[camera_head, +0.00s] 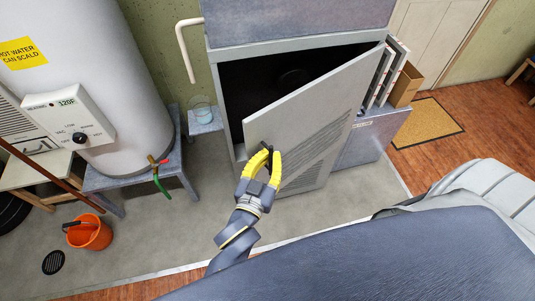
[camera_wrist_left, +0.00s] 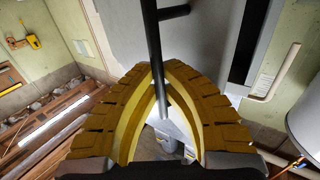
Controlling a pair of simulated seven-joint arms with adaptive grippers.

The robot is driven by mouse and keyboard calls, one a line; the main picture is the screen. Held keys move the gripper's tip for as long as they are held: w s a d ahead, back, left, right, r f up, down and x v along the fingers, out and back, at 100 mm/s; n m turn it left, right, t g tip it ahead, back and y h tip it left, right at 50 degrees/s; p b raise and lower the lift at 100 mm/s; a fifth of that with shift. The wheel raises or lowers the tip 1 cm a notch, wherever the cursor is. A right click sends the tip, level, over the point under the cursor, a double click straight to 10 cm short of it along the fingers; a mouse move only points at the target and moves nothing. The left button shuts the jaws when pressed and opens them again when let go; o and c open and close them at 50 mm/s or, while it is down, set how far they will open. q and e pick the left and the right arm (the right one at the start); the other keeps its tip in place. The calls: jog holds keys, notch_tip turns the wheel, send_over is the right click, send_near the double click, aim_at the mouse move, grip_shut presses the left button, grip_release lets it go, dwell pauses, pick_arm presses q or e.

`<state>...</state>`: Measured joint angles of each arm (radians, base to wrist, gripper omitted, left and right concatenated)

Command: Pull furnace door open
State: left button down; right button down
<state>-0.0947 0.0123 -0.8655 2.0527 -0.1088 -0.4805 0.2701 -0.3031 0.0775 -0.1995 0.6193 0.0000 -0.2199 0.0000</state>
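The furnace (camera_head: 225,95) is a grey cabinet in the upper middle of the head view. Its louvred door (camera_head: 315,120) stands partly open, swung out from the right side, and the dark interior (camera_head: 265,80) shows behind it. My left gripper (camera_head: 265,153) is at the door's free left edge. In the left wrist view its yellow fingers (camera_wrist_left: 158,72) close around the black bar handle (camera_wrist_left: 154,40), which runs between the tips. The grey door face (camera_wrist_left: 200,30) shows behind it. In the head view the handle is mostly hidden by the fingers. My right gripper is not in view.
A white water heater (camera_head: 80,80) stands on a grey stand at left. An orange bucket (camera_head: 88,232) and a floor drain (camera_head: 54,262) are on the floor. A cardboard box (camera_head: 405,85) and doormat (camera_head: 425,122) are at right. Concrete floor before the furnace is clear.

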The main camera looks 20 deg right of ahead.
pick_arm(q)
jog(key=c, duration=1.5)
grip_release()
jog(key=shift+a, duration=0.1)
jog(key=v, duration=1.2)
